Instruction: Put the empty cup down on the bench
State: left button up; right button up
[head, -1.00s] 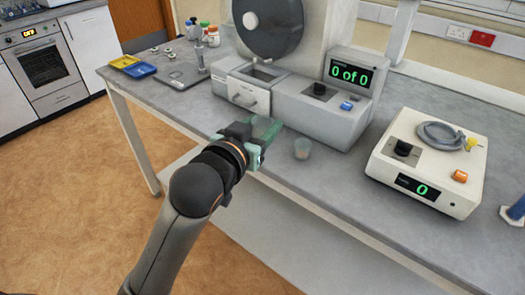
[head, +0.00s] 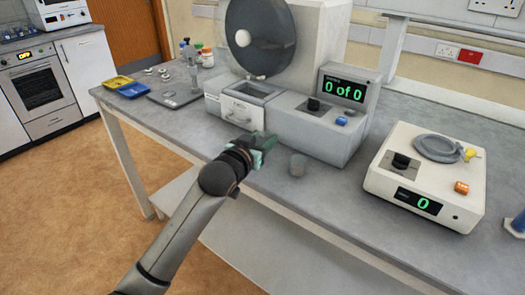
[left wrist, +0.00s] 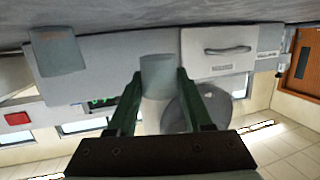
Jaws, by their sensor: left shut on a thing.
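My left gripper (head: 262,148) is over the front part of the bench (head: 330,195), before the large machine's drawer. In the left wrist view, which shows the scene upside down, the green fingers (left wrist: 160,98) are shut on a small pale grey cup (left wrist: 158,72). In the head view the gripper mostly hides this cup. I cannot tell whether its base touches the bench, nor see inside it. A second small grey cup (head: 298,165) stands upright on the bench just right of the gripper; it also shows in the left wrist view (left wrist: 57,52). My right gripper is not in view.
The large machine (head: 318,132) with a round drum and a "0 of 0" display stands behind the gripper. A white tester (head: 425,180) showing 0 is to the right. Yellow (head: 112,82) and blue (head: 135,90) trays lie far left. Bench between second cup and tester is clear.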

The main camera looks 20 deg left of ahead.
pick_arm(q)
jog(key=shift+w+f, duration=0.2)
jog(key=shift+f, duration=1.55)
jog(key=shift+f, duration=0.1)
jog(key=o, duration=1)
jog(key=v, duration=1.2)
jog(key=shift+a+p, duration=0.1)
jog(key=shift+p, duration=0.2)
